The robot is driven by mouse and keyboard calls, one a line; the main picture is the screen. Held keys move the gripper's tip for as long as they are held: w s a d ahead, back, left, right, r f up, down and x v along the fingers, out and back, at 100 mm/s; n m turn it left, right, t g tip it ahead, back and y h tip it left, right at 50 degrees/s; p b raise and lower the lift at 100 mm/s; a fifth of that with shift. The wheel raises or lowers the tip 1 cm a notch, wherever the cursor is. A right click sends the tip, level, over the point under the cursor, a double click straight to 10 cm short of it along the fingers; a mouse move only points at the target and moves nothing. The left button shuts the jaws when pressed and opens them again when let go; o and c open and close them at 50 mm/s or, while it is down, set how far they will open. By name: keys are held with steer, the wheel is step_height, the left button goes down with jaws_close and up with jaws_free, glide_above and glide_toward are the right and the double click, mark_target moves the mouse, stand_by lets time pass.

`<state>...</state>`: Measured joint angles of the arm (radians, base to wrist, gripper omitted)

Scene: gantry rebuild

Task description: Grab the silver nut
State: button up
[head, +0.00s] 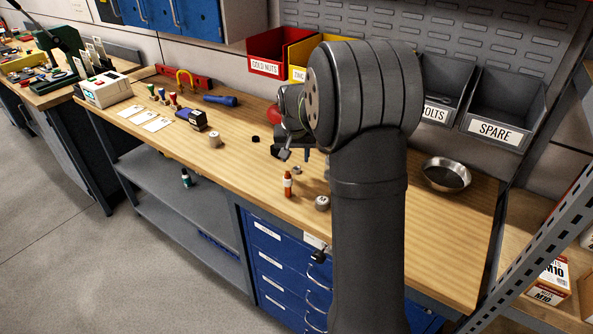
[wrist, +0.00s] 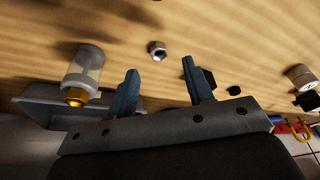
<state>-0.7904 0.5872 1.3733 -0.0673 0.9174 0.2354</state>
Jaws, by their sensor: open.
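The silver nut (wrist: 157,50) lies on the wooden bench top in the wrist view, just beyond the gap between my fingertips. A small silver piece that looks like it shows in the head view (head: 297,170), close to my gripper (head: 285,154). In the wrist view my gripper (wrist: 160,67) is open, with one finger on each side and nothing between them. The nut is apart from both fingers. My arm hides part of the bench in the head view.
A dark nut (wrist: 233,91) lies right of my fingers; another dark piece (wrist: 209,78) is partly behind the right finger. A pale cylinder with a gold end (wrist: 84,75) stands left. An orange bottle (head: 287,184), a knurled cylinder (head: 322,203) and a metal bowl (head: 446,174) are on the bench.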

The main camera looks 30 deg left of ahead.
mark_target(297, 168)
steer(key=shift+w+x, duration=0.15)
steer(key=shift+x, duration=1.35)
steer(key=shift+w+x, duration=0.2)
steer(key=shift+x, duration=1.25)
steer(key=shift+r, duration=0.1)
jaws_close()
steer(key=shift+r, duration=0.1)
